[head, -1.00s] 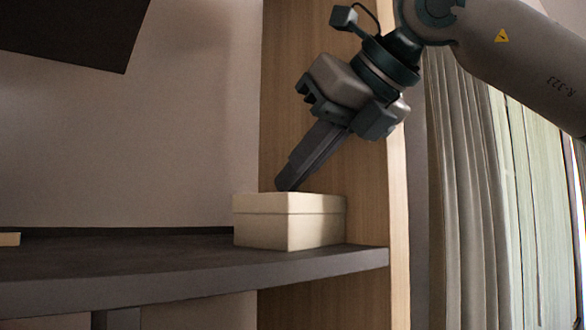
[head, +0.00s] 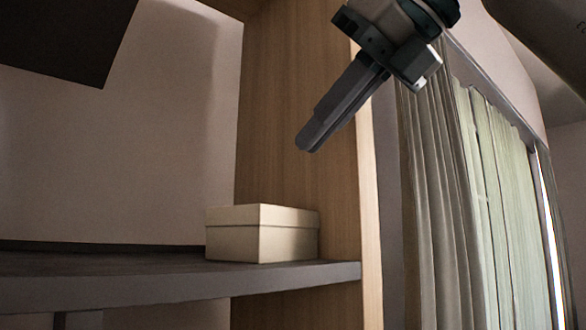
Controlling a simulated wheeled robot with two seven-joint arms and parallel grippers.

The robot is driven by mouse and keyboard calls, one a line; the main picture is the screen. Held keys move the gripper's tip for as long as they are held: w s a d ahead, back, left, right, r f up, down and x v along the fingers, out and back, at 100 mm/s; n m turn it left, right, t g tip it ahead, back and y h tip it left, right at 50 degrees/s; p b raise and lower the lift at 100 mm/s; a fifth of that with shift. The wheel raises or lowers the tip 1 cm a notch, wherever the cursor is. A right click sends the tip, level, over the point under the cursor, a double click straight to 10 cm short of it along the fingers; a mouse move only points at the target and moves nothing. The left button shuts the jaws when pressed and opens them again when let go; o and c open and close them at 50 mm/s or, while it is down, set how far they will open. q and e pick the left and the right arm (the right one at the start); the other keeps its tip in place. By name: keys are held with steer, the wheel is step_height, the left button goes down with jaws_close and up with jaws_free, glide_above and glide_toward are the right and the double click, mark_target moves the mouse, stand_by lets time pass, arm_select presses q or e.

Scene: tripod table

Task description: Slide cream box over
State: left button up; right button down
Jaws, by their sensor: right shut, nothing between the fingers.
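The cream box (head: 262,236), with a lid, sits upright on the dark shelf (head: 150,284) near its right end, in front of the wooden panel. My right gripper (head: 308,143) is shut and empty. Its fingertips point down and to the left, above the box and a little to its right, with a clear gap between them and the lid. My left gripper is not in view.
A wooden upright panel (head: 306,130) stands behind and to the right of the box. A dark flat panel (head: 62,38) hangs at the upper left. Curtains (head: 440,190) are on the right. The shelf left of the box is clear.

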steer(key=v, duration=0.7)
steer(key=shift+s+d+r+b, duration=0.15)
steer(key=shift+s+d+b, duration=0.05)
steer(key=shift+b, duration=0.25)
